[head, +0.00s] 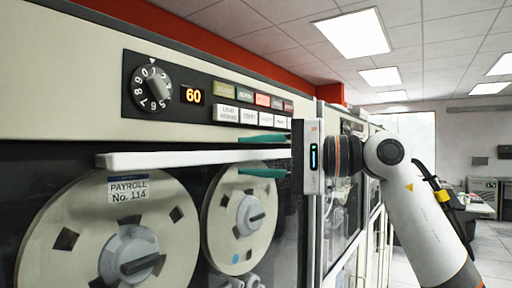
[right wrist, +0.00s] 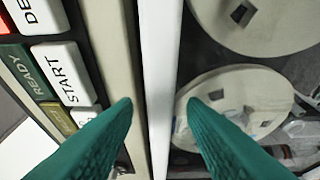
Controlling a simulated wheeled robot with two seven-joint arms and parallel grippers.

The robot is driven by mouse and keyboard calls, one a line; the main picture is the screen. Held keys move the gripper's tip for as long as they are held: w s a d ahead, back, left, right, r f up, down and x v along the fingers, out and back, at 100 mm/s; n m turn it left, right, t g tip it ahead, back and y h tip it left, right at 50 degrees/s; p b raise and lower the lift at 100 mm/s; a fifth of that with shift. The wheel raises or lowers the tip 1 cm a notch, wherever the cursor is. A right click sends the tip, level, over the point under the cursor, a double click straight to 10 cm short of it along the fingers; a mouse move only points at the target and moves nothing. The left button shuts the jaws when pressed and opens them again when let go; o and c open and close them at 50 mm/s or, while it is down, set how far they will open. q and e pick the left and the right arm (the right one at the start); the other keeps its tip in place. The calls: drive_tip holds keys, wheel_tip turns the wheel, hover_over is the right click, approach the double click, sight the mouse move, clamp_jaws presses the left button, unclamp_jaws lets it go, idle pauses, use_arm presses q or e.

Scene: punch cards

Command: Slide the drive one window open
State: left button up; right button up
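The drive's window has a pale horizontal rail (head: 180,158) along its top, just below the control strip. Two tape reels (head: 110,235) show behind the dark window; the left one carries a label reading PAYROLL No. 114. My right gripper (head: 240,155) is open at the rail's right part, one teal finger above it and one below. In the right wrist view the rail (right wrist: 158,60) runs between the two fingertips (right wrist: 160,103), with a gap visible on both sides. My left gripper is not in view.
Above the rail are a numbered dial (head: 152,88), an orange display reading 60 (head: 193,96) and several labelled buttons (head: 250,116), close over the upper finger. More cabinets (head: 350,230) stand to the right. Open floor (head: 492,245) lies at the far right.

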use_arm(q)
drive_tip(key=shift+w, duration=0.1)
use_arm(e)
clamp_jaws()
